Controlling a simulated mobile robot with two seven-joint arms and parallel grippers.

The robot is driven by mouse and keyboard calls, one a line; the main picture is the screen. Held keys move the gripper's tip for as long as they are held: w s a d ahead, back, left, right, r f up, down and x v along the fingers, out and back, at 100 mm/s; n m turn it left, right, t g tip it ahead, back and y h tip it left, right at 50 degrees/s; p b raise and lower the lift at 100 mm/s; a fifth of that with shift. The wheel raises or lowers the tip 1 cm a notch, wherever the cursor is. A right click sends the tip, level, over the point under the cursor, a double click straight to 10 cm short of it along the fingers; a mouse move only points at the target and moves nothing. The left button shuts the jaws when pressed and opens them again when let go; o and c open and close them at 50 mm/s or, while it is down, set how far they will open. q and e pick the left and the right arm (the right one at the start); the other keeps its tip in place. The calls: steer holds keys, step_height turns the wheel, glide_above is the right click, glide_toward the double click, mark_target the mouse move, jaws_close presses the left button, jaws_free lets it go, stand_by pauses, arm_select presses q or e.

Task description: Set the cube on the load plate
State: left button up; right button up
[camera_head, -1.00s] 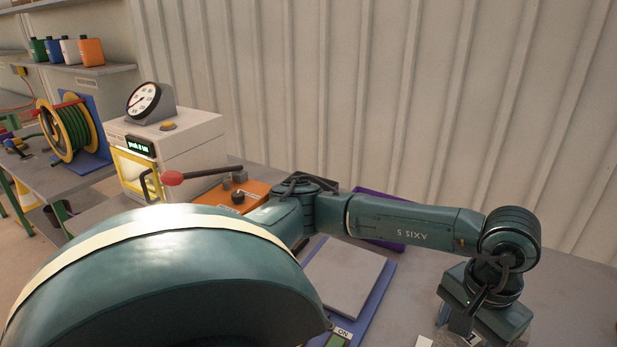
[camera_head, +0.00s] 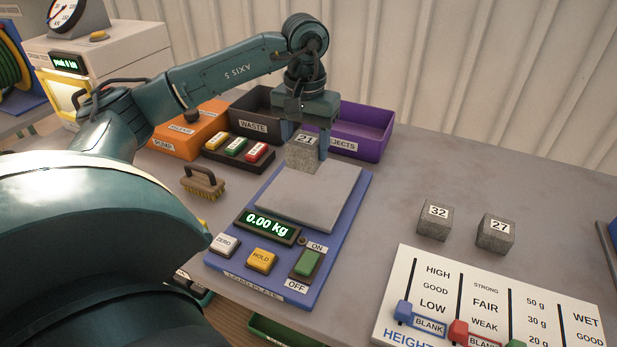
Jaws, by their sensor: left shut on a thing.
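The grey cube (camera_head: 301,157), labelled 21, is between the fingers of my left gripper (camera_head: 304,145). The gripper is shut on it and points down from above. The cube is over the back part of the load plate's grey top (camera_head: 305,201). I cannot tell whether its underside touches the plate. The plate's blue base (camera_head: 338,238) carries a display (camera_head: 268,226) reading 0.00 kg. My right gripper is not in view.
Two more cubes, 32 (camera_head: 434,222) and 27 (camera_head: 495,236), stand to the right. A label board (camera_head: 480,300) with sliders lies in front of them. The black waste bin (camera_head: 262,112) and purple rejects bin (camera_head: 365,125) stand behind. A brush (camera_head: 203,184) lies left.

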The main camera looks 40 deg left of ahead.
arm_select(q)
glide_above(306, 193)
step_height(306, 193, down, 7)
steer(key=shift+f, duration=0.45)
steer(key=shift+f, duration=0.1)
steer(key=o, duration=1.3)
